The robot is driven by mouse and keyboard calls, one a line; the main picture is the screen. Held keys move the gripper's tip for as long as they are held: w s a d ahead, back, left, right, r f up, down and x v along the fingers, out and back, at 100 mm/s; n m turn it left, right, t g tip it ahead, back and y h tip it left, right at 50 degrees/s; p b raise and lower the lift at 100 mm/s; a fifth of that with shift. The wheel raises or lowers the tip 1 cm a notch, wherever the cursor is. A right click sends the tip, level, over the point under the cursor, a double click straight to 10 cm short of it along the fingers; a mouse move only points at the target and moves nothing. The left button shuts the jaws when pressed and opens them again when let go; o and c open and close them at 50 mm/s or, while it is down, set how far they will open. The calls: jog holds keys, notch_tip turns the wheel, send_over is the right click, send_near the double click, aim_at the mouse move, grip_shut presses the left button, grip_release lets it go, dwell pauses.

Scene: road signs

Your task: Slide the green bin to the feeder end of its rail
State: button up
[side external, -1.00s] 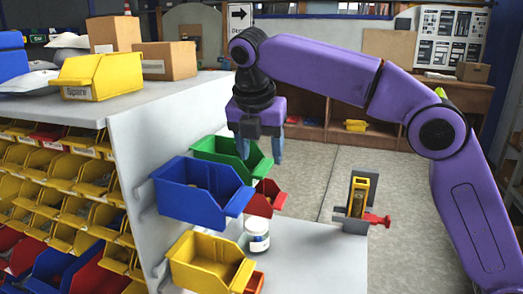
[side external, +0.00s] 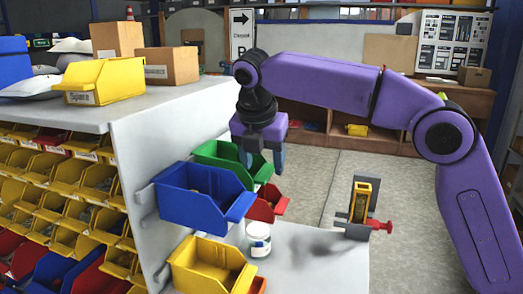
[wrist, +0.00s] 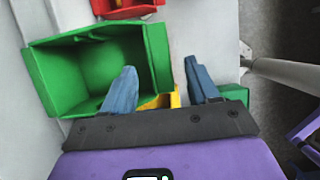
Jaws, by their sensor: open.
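The green bin (side external: 222,152) is in the side external view, mounted behind the blue bin, which hides part of it. In the wrist view the green bin (wrist: 70,72) is at the upper left, its inside visible and empty. My gripper (side external: 264,160) is open beside the bin's right end. In the wrist view my gripper (wrist: 163,78) has its left finger over the bin's inside and its right finger outside the right wall. Contact cannot be told. A green piece lies right of that finger; I cannot tell whether it belongs to the bin. The rail and its feeder end are not clearly visible.
A blue bin (side external: 195,195) and a yellow bin (side external: 210,266) hang nearer the camera. A red bin (side external: 262,203) is below the green one. A sign with a right arrow (side external: 241,32) stands behind.

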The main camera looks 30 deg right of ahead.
aim_at(264, 172)
jog(key=shift+x, duration=2.05)
jog(key=c, duration=1.1)
